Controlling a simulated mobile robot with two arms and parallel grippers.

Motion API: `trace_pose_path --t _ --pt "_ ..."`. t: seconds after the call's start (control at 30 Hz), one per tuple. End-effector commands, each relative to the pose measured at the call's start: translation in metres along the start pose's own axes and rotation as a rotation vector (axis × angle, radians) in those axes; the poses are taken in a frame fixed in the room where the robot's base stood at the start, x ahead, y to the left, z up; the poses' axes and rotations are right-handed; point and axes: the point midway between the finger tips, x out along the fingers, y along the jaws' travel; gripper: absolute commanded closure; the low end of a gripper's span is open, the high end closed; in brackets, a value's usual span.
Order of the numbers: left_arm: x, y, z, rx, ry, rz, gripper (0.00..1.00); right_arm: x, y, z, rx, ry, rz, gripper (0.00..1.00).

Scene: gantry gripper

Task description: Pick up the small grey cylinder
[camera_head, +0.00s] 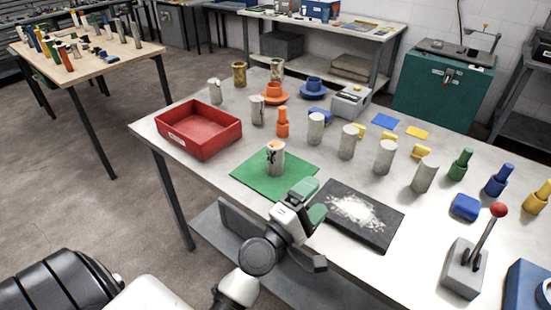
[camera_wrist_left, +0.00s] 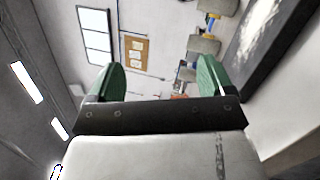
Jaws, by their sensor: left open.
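Several small grey cylinders stand upright on the table, and I cannot tell which one the task means. Two more stand by the red tray: one (camera_head: 215,91), another (camera_head: 257,111). My left gripper (camera_head: 310,203) has green fingers and is over the table's front edge, right of the green mat. In the left wrist view its fingers (camera_wrist_left: 158,82) are spread and empty. My right gripper is not in view.
A red tray (camera_head: 201,141) is at the left. A dark slab with white powder (camera_head: 353,210) lies right of my gripper. A lever box (camera_head: 464,268) stands at front right.

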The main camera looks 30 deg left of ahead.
Motion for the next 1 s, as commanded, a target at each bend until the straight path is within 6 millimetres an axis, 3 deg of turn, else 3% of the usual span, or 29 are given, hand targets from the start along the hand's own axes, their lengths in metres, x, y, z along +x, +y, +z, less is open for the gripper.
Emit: trace_pose_path --t 0.1,0.2,0.3,0.4,0.8,1.0 --pt "0.018 0.018 -0.056 -0.435 0.258 0.228 0.18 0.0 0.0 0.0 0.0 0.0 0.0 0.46" --pt "0.019 0.012 -0.097 -0.755 0.452 0.37 0.18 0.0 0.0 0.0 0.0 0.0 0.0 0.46" --pt "0.017 -0.002 -0.123 -0.99 0.601 0.46 0.18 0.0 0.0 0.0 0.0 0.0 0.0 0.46" --pt "0.015 -0.015 -0.135 -1.127 0.695 0.507 0.18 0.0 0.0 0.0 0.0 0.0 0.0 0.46" --pt "0.046 -0.021 -0.177 -1.187 0.738 0.526 0.18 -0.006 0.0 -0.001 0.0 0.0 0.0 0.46" --pt "0.055 -0.023 -0.188 -1.186 0.737 0.526 0.18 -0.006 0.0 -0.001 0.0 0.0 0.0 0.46"
